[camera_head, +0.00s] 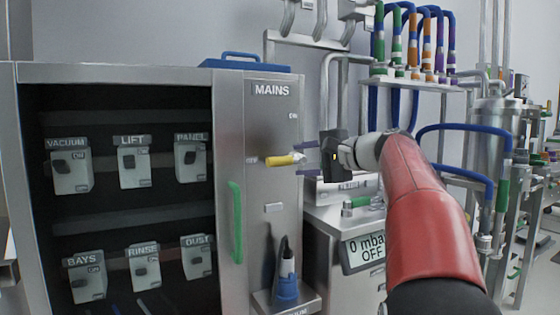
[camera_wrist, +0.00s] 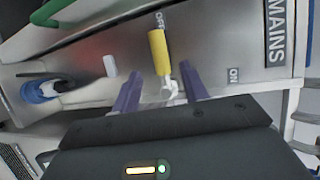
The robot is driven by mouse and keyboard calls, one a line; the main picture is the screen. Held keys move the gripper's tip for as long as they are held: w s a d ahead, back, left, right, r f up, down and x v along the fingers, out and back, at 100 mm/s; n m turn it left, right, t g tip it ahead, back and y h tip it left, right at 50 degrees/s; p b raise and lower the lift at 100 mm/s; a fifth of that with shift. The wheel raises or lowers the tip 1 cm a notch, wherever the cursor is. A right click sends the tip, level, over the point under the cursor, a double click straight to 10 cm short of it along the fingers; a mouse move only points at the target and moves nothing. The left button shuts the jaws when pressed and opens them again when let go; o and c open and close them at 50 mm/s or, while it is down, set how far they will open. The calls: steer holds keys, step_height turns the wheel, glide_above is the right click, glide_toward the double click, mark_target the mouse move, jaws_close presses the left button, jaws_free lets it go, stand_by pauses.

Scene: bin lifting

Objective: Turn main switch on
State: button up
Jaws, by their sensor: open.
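The main switch is a yellow lever (camera_head: 280,160) on the steel panel marked MAINS (camera_head: 272,90). It lies level, pointing left at the OFF label (camera_head: 252,160). The ON label (camera_head: 293,116) is above it. In the wrist view the yellow lever (camera_wrist: 158,52) points at its OFF label (camera_wrist: 160,20), with the ON label (camera_wrist: 233,75) to the right. My gripper (camera_head: 297,158) is open at the right of the lever, with purple fingers above and below its pivot end. In the wrist view the fingers of my gripper (camera_wrist: 161,72) stand apart on both sides of the metal pivot.
A green door handle (camera_head: 236,222) stands left of the panel's lower part. An open cabinet (camera_head: 60,215) with labelled switches is left. A display reading 0 mbar OFF (camera_head: 366,250) is right.

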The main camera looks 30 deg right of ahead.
mark_target(285, 161)
steer(key=p+x, duration=0.1)
steer(key=x, duration=0.6)
steer(key=shift+w+a, duration=0.15)
steer(key=shift+a, duration=0.1)
jaws_close()
